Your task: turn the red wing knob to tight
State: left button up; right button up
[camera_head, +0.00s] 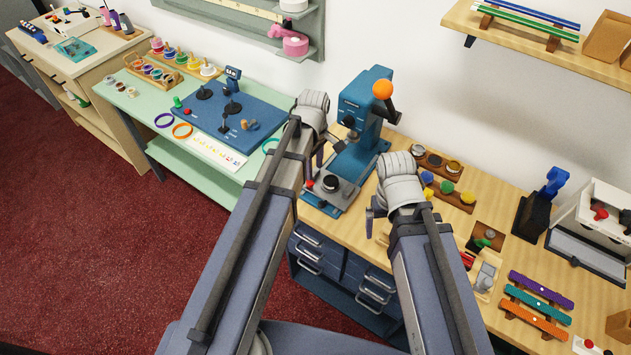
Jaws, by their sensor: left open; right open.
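A small red part that looks like a wing knob (600,213) sits on the front of a white box-like stand (590,209) at the right edge of the head view. It is too small to read its setting or any tight mark. My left gripper (314,160) is open, beside the blue press, far to the left of the red part. My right gripper (372,218) is open over the front of the wooden counter, also well left of the red part. Neither gripper touches the red part. My forearms partly hide the counter.
A blue press (362,118) with an orange ball handle stands between the arms. A shelf (520,45) hangs above. A green table (160,105) is left.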

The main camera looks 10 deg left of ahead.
aim_at(314, 183)
pick_arm(q)
notch_tip(314, 183, down, 6)
jog(key=b, duration=0.5)
jog(key=shift+f+b, duration=0.25)
jog(key=shift+b, duration=0.05)
pick_arm(e)
notch_tip(314, 183, down, 6)
jog(key=shift+f, duration=0.2)
pick_arm(q)
jog(key=shift+r, duration=0.1)
grip_shut()
